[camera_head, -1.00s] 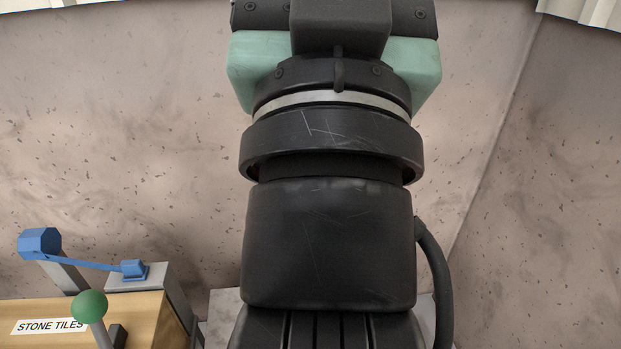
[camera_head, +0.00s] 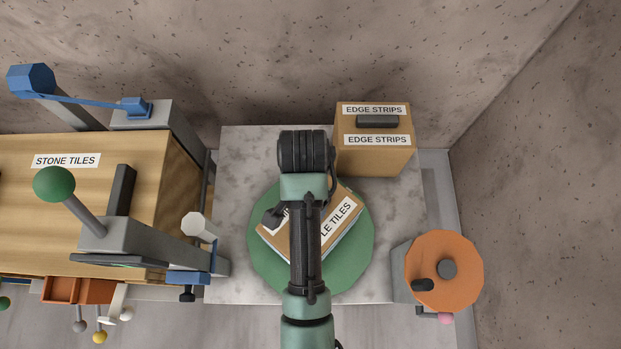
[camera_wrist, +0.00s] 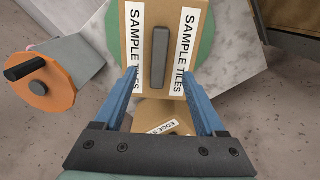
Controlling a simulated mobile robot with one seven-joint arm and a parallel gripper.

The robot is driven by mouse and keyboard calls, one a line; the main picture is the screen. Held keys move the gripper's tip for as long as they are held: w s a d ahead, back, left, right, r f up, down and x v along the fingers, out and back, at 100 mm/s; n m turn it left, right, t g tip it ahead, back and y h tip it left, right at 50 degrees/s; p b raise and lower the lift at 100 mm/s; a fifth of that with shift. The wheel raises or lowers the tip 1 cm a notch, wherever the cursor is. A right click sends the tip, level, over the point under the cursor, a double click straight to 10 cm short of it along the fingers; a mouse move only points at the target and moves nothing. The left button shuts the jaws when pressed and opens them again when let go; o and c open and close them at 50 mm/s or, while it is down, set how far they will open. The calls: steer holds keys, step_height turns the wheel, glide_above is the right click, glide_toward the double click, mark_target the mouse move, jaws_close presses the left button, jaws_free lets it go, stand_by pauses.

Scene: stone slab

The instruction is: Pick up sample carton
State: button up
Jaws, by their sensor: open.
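The sample carton (camera_head: 342,220) is a brown box with white SAMPLE TILES labels, lying turned at an angle on a green round disc (camera_head: 358,258) on the stone slab. My arm covers its middle in the head view. In the wrist view the carton (camera_wrist: 158,15) shows two labels with a grey bar handle between them. My gripper (camera_wrist: 160,76) is open, with its two blue fingers spread and nothing held. The fingertips appear either side of the carton's near part in the picture; I cannot tell the height gap. In the head view the fingers are hidden.
An EDGE STRIPS carton (camera_head: 374,160) stands close behind, at the slab's back right. An orange wheel (camera_head: 444,270) with a black knob is at the right. A STONE TILES box (camera_head: 130,150) and levers crowd the left. Bare slab (camera_head: 245,150) shows at the back left.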

step_height(320, 180, down, 4)
steer(key=shift+f, duration=0.25)
steer(key=f, duration=0.3)
steer(key=d+f, duration=0.1)
steer(key=shift+w+f+p, duration=0.15)
steer(key=shift+w+p, duration=0.25)
steer(key=shift+f, duration=0.5)
jaws_close()
steer(key=shift+w+r, duration=0.1)
steer(key=shift+r, duration=0.05)
stand_by(0.4)
